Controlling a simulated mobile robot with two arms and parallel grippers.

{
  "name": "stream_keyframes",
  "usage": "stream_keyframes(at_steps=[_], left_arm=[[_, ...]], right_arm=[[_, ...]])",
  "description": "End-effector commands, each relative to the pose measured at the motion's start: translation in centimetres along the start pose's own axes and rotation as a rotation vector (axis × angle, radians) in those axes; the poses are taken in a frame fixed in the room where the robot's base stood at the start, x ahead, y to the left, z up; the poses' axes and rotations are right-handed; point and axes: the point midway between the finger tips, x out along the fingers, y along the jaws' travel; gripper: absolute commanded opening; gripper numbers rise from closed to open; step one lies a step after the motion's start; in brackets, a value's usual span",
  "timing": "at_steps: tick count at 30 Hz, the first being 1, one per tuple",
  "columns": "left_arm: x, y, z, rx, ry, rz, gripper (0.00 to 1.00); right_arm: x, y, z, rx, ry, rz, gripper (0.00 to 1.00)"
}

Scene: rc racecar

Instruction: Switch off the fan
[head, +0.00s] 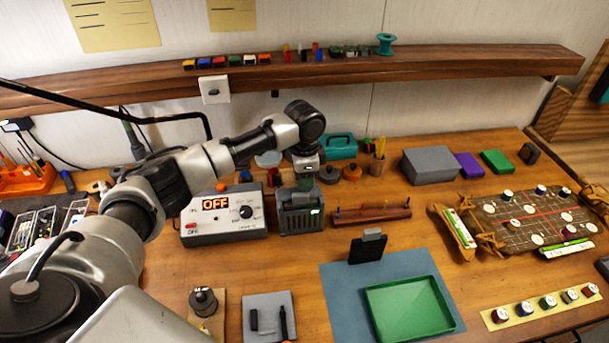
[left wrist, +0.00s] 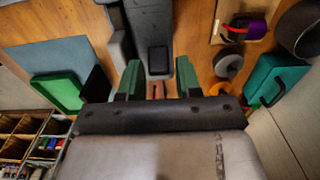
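The likely fan is a small dark grey vented box (head: 300,222) on the bench, with a lit green spot on its front. My left gripper (head: 307,180) is just above and behind its top in the head view; I cannot tell whether they touch. In the left wrist view, the two green fingers of my left gripper (left wrist: 159,80) stand apart with nothing gripped between them. A grey body with a dark rectangle (left wrist: 157,58) lies just beyond the fingers there, probably the fan. My right gripper is not in view.
A white control box (head: 225,227) with an OFF display stands left of the fan. A teal case (head: 340,147) lies behind, and a red-brown rack (head: 371,215) is to the right. A green tray (head: 410,308) lies in front on a blue mat (head: 336,305).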

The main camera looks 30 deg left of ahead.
Motion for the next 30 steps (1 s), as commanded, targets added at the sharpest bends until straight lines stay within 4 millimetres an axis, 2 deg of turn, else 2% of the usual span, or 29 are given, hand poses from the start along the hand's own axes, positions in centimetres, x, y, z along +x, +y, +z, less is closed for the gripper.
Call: stream_keyframes(at_steps=[11, 15, 18, 30], left_arm=[[0.6, 0.0, 0.0, 0.001, 0.001, -0.001, 0.33], [0.6, 0.0, 0.0, 0.001, 0.001, -0.001, 0.11], [0.6, 0.0, 0.0, 0.001, 0.001, -0.001, 0.0], [0.3, 0.0, 0.5, -0.002, 0.099, 0.001, 0.0]], right_arm=[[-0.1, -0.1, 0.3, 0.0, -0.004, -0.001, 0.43], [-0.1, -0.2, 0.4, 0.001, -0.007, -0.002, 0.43], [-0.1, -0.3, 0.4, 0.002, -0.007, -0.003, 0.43], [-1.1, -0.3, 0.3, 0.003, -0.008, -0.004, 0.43]])
